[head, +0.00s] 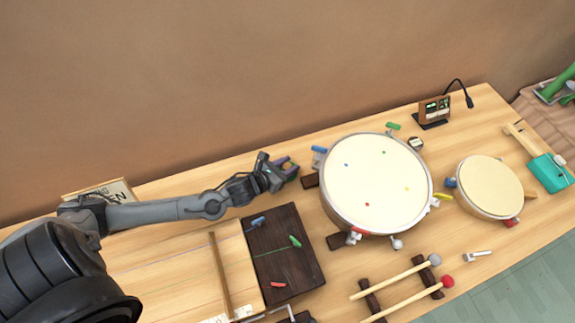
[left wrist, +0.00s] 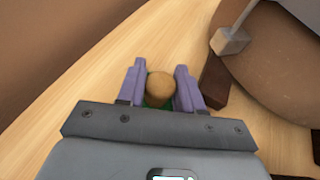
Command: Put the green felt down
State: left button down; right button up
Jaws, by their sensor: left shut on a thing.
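My left gripper (head: 290,170) is at the table's back part, just left of the large drum. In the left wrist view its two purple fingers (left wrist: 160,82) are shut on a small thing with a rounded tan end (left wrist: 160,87). A bit of green (left wrist: 150,102) shows below that end, which I take for the green felt. Its lower part is hidden by the gripper. In the head view only a dark green patch (head: 293,178) shows at the fingers. I cannot tell whether it touches the table. My right gripper is not in view.
The large drum (head: 375,185) stands close to the right of my left gripper, with coloured clips round its rim. A dark board (head: 285,265) with small coloured pieces lies in front. Two mallets (head: 405,285) lie on a rack. Bare table (left wrist: 70,100) shows left of the fingers.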

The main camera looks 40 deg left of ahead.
pick_arm(q)
jog(key=shift+f, duration=0.15)
jog(key=c, duration=0.7)
grip_release()
jog(key=shift+c, duration=0.2)
jog(key=shift+s+r, duration=0.25)
jog(key=p+v, duration=0.2)
jog(key=v, duration=0.9)
jog(key=shift+s+r+p, duration=0.1)
jog(key=shift+s+p, duration=0.1)
jog(key=shift+p, duration=0.15)
